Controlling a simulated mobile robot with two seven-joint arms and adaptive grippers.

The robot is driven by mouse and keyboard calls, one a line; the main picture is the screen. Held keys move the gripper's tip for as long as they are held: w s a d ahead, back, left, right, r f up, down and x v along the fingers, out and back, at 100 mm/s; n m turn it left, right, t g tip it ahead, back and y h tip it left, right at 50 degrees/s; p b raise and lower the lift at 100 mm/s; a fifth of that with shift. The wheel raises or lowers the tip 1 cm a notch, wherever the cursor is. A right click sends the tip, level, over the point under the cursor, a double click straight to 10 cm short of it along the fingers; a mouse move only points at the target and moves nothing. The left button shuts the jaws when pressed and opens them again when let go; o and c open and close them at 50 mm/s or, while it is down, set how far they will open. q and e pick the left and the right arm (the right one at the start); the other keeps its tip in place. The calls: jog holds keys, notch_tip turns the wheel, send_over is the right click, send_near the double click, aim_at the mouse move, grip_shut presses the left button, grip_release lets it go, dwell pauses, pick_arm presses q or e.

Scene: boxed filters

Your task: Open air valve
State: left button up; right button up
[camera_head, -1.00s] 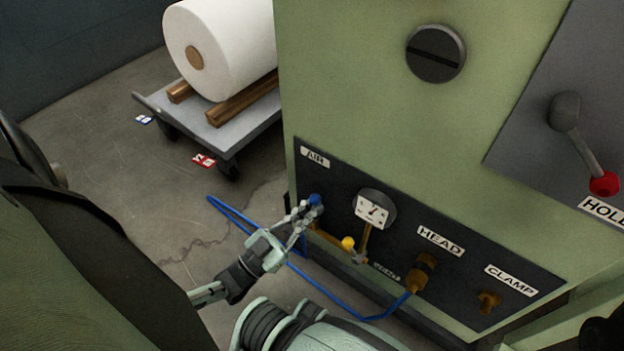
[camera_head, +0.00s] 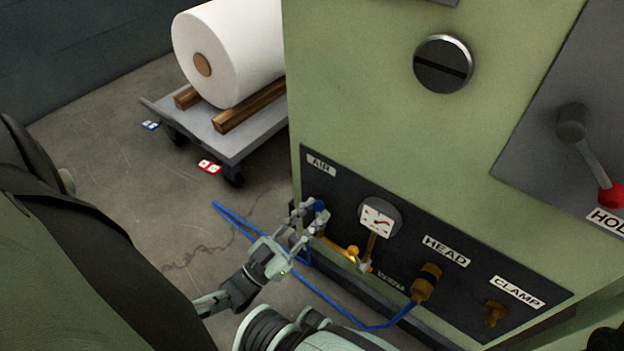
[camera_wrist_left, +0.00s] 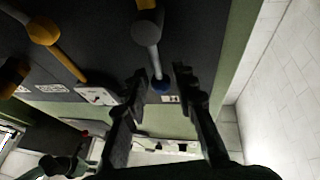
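The left wrist view shows the fingers (camera_wrist_left: 158,76) apart, with gaps to the lever; contact is not clear. My right gripper is not in view.
Right of the valve are a yellow-knobbed lever (camera_head: 353,251), a gauge (camera_head: 379,217) and brass fittings at HEAD (camera_head: 426,283) and CLAMP (camera_head: 494,314). A blue hose (camera_head: 335,309) runs below the panel. A cart (camera_head: 222,146) with a white roll (camera_head: 232,50) stands behind.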

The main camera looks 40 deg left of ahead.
pick_arm(q)
jog(key=shift+o, duration=0.6)
jog(key=shift+f, duration=0.15)
jog(key=v, duration=1.2)
